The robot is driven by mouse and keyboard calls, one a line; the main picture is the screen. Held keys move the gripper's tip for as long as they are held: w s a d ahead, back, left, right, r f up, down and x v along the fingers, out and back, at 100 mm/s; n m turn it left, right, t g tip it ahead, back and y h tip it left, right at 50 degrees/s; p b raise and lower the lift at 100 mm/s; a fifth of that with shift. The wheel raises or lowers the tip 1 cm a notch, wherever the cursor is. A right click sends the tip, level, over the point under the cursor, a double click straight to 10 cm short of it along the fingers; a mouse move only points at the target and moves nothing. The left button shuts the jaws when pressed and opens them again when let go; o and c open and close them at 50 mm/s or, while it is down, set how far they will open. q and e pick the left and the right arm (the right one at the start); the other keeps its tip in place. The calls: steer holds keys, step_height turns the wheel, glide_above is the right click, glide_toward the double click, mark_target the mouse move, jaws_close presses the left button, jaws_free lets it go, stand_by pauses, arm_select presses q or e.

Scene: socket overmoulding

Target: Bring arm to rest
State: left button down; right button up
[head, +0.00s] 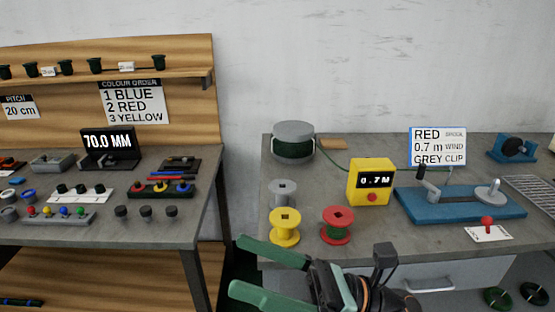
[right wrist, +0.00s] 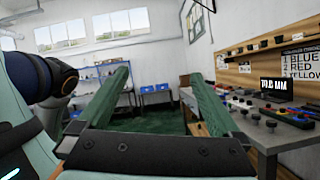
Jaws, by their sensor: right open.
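My right gripper (head: 252,270) is at the bottom middle of the head view, in front of the gap between the two benches. Its two green fingers point left and stand well apart, with nothing between them. In the right wrist view the same open fingers (right wrist: 162,98) frame empty air, with the room's floor and far shelves beyond. The right gripper touches nothing that I can see. My left gripper does not show in the head view.
The right bench (head: 350,253) carries yellow (head: 285,237) and red (head: 337,235) spools, a yellow meter reading 0.7 M (head: 357,195) and a blue winding jig (head: 455,212). The left bench (head: 100,234) holds several small parts and a 70.0 MM display (head: 108,142).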

steer(key=w+d+f+m+t+h, duration=0.5)
steer(key=f+m+t+h, duration=0.25)
steer(key=m, duration=0.85)
steer(key=w+d+f+m+t+h, duration=0.5)
steer(key=f+m+t, duration=0.4)
steer(key=m, duration=0.8)
steer(key=s+d+f+m+g+h, duration=0.25)
steer(key=s+f+m, duration=0.25)
steer(key=f, duration=0.3)
steer(key=s+d+f+m+g+h, duration=0.25)
steer(key=s+f+m, duration=0.25)
steer(key=f, duration=0.3)
steer(key=s+d+f+m+g+h, duration=0.2)
steer(key=s+f+m+g, duration=0.25)
steer(key=f, duration=0.35)
arm_select(q)
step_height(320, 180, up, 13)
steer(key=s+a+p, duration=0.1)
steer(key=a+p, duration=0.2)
steer(key=p, duration=1.3)
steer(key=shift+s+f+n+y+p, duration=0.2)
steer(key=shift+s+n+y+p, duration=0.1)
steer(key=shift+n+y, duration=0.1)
arm_select(e)
step_height(320, 180, up, 12)
steer(key=s+d+h, duration=0.1)
steer(key=s+d, duration=0.1)
steer(key=shift+r+m+t, duration=0.25)
steer(key=shift+m+t, duration=0.15)
steer(key=shift+m, duration=0.05)
